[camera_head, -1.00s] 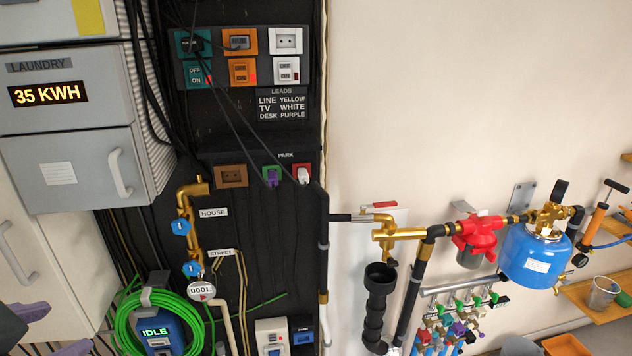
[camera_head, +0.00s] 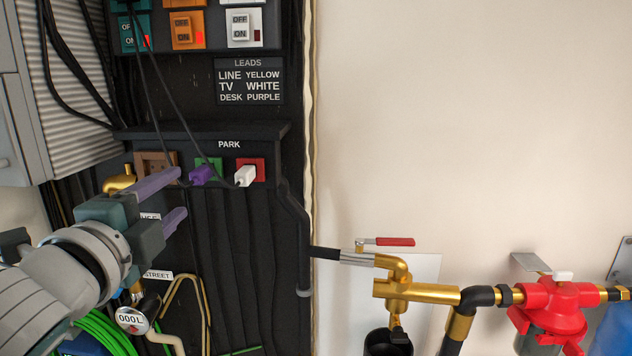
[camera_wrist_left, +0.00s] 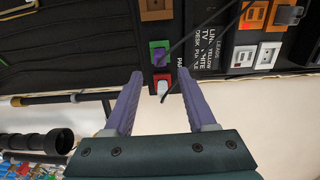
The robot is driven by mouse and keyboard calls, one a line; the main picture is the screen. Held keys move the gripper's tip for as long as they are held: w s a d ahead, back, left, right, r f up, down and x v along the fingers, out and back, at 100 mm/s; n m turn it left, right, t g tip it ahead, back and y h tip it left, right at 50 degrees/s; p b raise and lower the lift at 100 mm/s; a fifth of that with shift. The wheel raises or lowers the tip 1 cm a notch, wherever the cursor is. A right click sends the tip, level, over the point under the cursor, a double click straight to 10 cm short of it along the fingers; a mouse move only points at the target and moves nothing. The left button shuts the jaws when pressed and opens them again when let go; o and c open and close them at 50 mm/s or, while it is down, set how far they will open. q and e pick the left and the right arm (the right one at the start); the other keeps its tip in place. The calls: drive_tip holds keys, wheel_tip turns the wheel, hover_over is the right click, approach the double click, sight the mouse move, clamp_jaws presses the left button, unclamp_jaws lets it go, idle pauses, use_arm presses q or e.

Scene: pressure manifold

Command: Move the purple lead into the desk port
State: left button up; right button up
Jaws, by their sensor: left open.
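The purple lead's plug (camera_head: 201,175) sits in the green park port (camera_head: 213,163) under the PARK label, its dark cable rising from it. The plug also shows in the left wrist view (camera_wrist_left: 157,60). My left gripper (camera_head: 181,194) is open just left of and slightly below that plug, its two purple fingers pointing at the park row. In the left wrist view its fingertips (camera_wrist_left: 159,75) are spread, with the park plugs beyond the gap and nothing held. The leads sign (camera_head: 249,82) pairs desk with purple. I cannot tell which socket is the desk port. My right gripper is not in view.
A white plug (camera_head: 246,176) sits in the red park port (camera_head: 257,164), close right of the purple plug. A brown socket (camera_head: 149,162) is partly behind my left fingers. Hanging cables cross the board. Brass pipework (camera_head: 415,291) is at right.

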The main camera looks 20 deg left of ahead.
sight(195, 180)
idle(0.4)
use_arm(q)
drive_tip(key=b+x, duration=0.3)
drive_tip(key=x, duration=0.5)
drive_tip(key=shift+f, duration=0.1)
drive_tip(key=shift+w, duration=0.5)
idle(0.6)
clamp_jaws()
idle(1.2)
